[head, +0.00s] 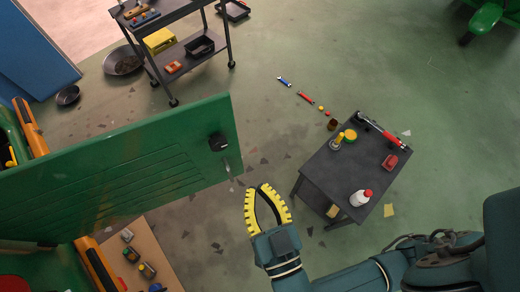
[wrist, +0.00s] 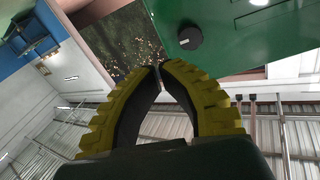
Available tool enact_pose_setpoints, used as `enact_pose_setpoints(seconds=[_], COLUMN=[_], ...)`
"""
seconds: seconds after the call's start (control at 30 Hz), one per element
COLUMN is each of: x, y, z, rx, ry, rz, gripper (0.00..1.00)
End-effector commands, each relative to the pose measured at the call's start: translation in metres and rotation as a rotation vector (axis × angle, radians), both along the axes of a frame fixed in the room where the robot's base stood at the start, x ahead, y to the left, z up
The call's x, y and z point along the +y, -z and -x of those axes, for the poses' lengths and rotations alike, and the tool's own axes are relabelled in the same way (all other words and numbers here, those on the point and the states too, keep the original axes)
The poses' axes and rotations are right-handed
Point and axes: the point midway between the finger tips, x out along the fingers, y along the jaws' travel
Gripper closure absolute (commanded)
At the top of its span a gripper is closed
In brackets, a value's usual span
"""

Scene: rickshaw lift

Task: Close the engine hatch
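The engine hatch (head: 150,140) is a large green panel with slats, standing open at the left of the head view. Its black round knob (head: 218,142) is near the free edge. In the wrist view the green hatch (wrist: 240,45) fills the upper right, and the knob (wrist: 189,38) is just above and right of my fingertips. My gripper (head: 259,187) has yellow and black curved fingers and is right of and below the hatch corner in the head view. Its fingertips (wrist: 158,70) nearly meet with nothing between them. It appears apart from the hatch.
A dark side table (head: 325,175) with bottles and tools stands to the right. A tool cart (head: 190,50) stands at the back. A cardboard sheet (head: 155,245) with small parts lies below the hatch. Green floor (head: 300,50) is mostly open between table and cart.

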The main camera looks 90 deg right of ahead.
Motion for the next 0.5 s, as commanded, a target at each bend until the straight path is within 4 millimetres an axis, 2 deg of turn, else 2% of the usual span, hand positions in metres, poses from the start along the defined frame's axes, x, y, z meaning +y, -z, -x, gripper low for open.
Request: enact_pose_setpoints(seconds=[0.03, 0.13, 0.2, 0.33, 0.5], x=[0.001, 0.002, 0.003, 0.001, -0.011], y=[0.045, 0.069, 0.074, 0.071, 0.07], z=[0.009, 0.019, 0.02, 0.018, 0.013], rx=[0.07, 0.139, 0.153, 0.15, 0.151], ry=[-0.027, -0.059, -0.07, -0.071, -0.064], rz=[0.024, 0.045, 0.048, 0.047, 0.045], gripper=[1.0, 1.0, 1.0, 1.0, 1.0])
